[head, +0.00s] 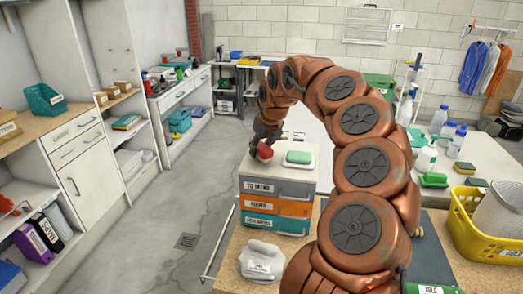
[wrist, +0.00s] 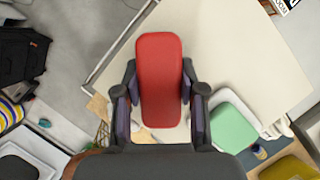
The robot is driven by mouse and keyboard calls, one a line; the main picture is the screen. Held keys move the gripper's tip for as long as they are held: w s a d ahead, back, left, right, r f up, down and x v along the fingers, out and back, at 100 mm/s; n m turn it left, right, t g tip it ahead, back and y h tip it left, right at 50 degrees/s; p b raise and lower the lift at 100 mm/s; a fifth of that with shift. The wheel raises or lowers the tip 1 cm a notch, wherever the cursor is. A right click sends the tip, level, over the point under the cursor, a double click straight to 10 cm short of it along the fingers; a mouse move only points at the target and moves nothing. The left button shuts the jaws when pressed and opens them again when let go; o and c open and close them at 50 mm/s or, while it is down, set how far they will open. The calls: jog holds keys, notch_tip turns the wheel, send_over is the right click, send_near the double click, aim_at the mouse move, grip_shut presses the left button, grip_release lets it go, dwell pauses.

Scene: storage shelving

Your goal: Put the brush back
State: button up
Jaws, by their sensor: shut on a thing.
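My gripper (wrist: 160,108) is shut on a red brush (wrist: 160,65), with one finger on each long side. Only its smooth red back shows in the wrist view; its underside is hidden. In the head view the gripper (head: 262,138) and the red brush (head: 265,152) are at the back left corner of the drawer unit's pale top (head: 254,172). I cannot tell whether the brush touches that top. A green brush-like block (head: 299,157) lies on a white tray (head: 289,165) just to the right; the block also shows in the wrist view (wrist: 233,127).
The drawer unit has grey, orange and blue drawers (head: 273,209). A white object (head: 262,262) sits in front of it. On the right table stand several bottles, another green brush (head: 433,180) and a yellow basket (head: 485,235). Open floor (head: 190,190) lies to the left.

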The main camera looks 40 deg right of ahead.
jog(key=shift+f, duration=0.6)
jog(key=o, duration=1.1)
jog(key=shift+f, duration=0.1)
jog(key=shift+r, duration=0.4)
jog(key=b+v, duration=0.1)
jog(key=v, duration=1)
jog(key=shift+s+f, duration=0.1)
jog(key=shift+s, duration=0.05)
jog(key=shift+s+r, duration=0.1)
jog(key=shift+r, duration=0.2)
